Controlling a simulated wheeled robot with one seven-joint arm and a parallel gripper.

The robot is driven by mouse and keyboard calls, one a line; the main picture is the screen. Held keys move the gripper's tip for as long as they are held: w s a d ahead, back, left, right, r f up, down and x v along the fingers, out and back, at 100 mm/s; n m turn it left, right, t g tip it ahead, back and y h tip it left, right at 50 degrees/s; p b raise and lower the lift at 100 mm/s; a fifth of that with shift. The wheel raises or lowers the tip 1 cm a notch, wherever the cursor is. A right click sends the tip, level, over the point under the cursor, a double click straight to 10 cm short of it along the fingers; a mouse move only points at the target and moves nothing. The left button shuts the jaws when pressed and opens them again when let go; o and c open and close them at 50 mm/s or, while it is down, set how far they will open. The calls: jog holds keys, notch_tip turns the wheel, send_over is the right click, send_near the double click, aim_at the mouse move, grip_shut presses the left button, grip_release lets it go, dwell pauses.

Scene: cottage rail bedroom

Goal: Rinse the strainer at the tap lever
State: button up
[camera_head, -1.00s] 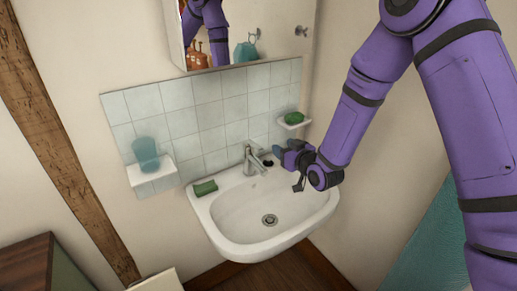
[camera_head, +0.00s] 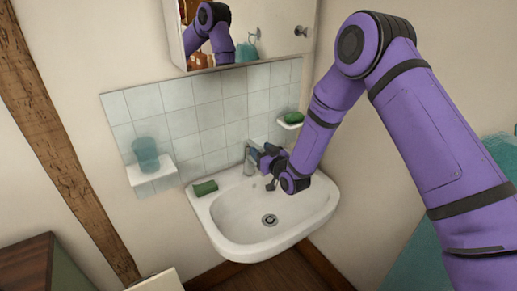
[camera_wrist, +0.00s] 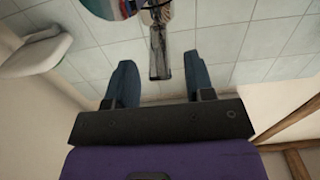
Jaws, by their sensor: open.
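The chrome tap (camera_head: 249,160) stands at the back of the white washbasin (camera_head: 228,226). My gripper (camera_head: 257,155) is at the tap from the right and hides part of it. In the wrist view, my gripper's two dark teal fingers (camera_wrist: 160,80) are apart, with nothing held. The long shiny tap lever (camera_wrist: 159,52) points down between them in the picture; I cannot tell whether they touch it. A round metal drain fitting (camera_head: 269,220) sits in the basin floor. I see no separate strainer.
A green sponge (camera_head: 205,188) lies on the basin's left rim. A teal cup (camera_head: 145,154) stands on the left wall shelf (camera_head: 152,177). Green soap (camera_head: 294,117) sits on the right shelf (camera_head: 290,125). A mirror cabinet (camera_head: 280,40) hangs above. The basin bowl looks clear.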

jog(key=shift+x, duration=1)
grip_shut()
jog(key=shift+w+r+g, duration=0.1)
jog(key=shift+r+g, duration=0.15)
jog(key=shift+g, duration=0.15)
grip_release()
jog(key=v, duration=1)
jog(key=shift+s, duration=0.4)
